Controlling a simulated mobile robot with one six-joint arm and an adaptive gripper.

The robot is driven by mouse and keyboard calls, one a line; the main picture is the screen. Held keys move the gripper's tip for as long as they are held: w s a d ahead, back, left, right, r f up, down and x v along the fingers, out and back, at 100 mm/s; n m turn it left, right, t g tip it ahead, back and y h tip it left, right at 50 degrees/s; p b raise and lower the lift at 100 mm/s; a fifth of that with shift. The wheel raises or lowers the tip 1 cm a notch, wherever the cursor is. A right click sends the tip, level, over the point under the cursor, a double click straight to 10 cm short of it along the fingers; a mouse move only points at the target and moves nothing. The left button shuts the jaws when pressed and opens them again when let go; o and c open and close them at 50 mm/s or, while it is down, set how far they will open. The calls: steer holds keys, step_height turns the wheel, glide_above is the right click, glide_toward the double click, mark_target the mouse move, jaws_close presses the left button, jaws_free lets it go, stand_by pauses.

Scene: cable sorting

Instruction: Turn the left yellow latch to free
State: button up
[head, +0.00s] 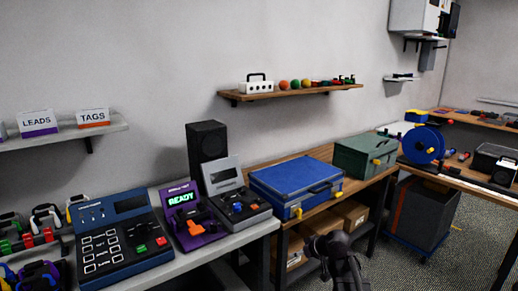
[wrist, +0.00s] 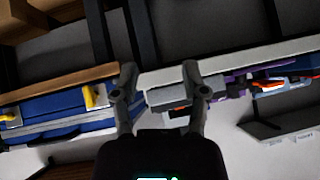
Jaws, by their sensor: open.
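The blue case (head: 296,178) lies closed on the wooden bench, with a dark handle on its front side. Its left yellow latch (head: 299,213) is at the front left. In the wrist view, which is turned nearly upside down, the blue case (wrist: 52,112) shows at left with one yellow latch (wrist: 95,97) near my gripper and another yellow latch (wrist: 9,114) at the edge. My gripper (head: 328,243) is in front of the bench in the head view. In the wrist view my gripper (wrist: 160,76) has its fingers apart, with nothing between them, to the side of the nearer latch and not touching it.
A grey bench (head: 232,240) at left holds a blue keypad unit (head: 122,238), a purple device (head: 190,217) reading READY and a grey device (head: 236,195). A green case (head: 364,154) stands right of the blue case. Cardboard boxes (head: 350,213) sit below the wooden bench.

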steer(key=s+d+f+m+g+h+b, duration=0.25)
steer(key=s+f, duration=0.35)
steer(key=s, duration=0.4)
steer(key=s+d+f+m+g+h+b, duration=0.1)
steer(key=s+f+m+g+h+b, duration=0.25)
steer(key=s+f, duration=0.45)
step_height(320, 180, up, 21)
steer(key=s+p, duration=0.1)
steer(key=p, duration=1.8)
steer(key=shift+s+a+g+h, duration=0.15)
steer(key=shift+s+g+h, duration=0.15)
